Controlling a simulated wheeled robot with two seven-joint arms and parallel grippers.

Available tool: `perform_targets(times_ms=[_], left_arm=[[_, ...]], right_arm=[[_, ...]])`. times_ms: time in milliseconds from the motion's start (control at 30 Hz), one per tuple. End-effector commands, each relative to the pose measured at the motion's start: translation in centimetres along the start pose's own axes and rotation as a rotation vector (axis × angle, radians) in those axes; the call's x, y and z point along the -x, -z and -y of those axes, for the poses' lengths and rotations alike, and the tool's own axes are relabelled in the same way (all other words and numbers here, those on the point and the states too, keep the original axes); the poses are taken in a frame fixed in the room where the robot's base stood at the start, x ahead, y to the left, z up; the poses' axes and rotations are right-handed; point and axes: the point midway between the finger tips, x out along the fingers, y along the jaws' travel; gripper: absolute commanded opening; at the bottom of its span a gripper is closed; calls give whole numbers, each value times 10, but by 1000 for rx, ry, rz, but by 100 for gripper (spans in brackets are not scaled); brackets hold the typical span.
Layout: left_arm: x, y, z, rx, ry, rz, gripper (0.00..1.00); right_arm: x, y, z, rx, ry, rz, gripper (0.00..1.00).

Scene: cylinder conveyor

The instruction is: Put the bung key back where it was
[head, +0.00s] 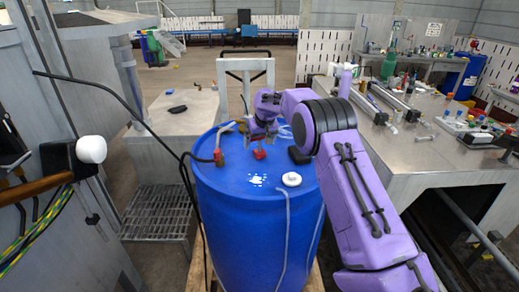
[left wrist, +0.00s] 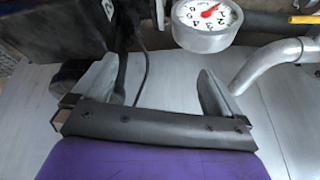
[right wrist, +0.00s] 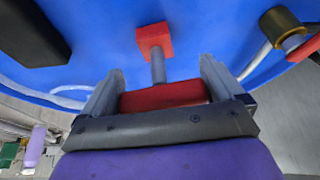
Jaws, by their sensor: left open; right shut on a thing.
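The bung key is a red crossbar (right wrist: 165,96) with a grey shaft and a red block at its far end. My right gripper (right wrist: 160,85) is shut on the crossbar in the right wrist view. In the head view my right gripper (head: 262,140) is over the top of the blue drum (head: 240,183), with the key's red end (head: 260,154) below it. Whether that end touches the drum top I cannot tell. My left gripper (left wrist: 163,90) is open and empty in the left wrist view, and is not seen in the head view.
A white round cap (head: 291,179), a black block (head: 299,155) and a red hose fitting (head: 218,158) are on the drum top. A grey bench (head: 430,150) with many small items stands at the right. A dial gauge (left wrist: 208,16) is beyond my left gripper.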

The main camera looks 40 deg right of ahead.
Motion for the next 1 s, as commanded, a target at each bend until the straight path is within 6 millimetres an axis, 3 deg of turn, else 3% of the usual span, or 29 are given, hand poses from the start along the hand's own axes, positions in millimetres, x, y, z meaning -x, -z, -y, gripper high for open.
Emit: perform_targets(times_ms=[267, 300, 333, 567, 667, 867, 1000], left_arm=[[0, 0, 0, 1, -1, -1, 100], [0, 1, 0, 1, -1, -1, 100], [0, 0, 0, 1, -1, -1, 100], [-1, 0, 0, 0, -1, -1, 100], [14, 6, 1, 0, 0, -1, 100], [56, 24, 5, 1, -1, -1, 100], [67, 28, 6, 0, -1, -1, 100]], right_arm=[[0, 0, 0, 0, 0, -2, 46], [-1, 0, 0, 0, 0, -1, 98], [-1, 0, 0, 0, 0, -2, 100], [0, 0, 0, 0, 0, -2, 100], [19, 4, 1, 0, 1, -4, 100], [76, 6, 1, -1, 1, -2, 100], [102, 3, 1, 0, 2, -3, 100]])
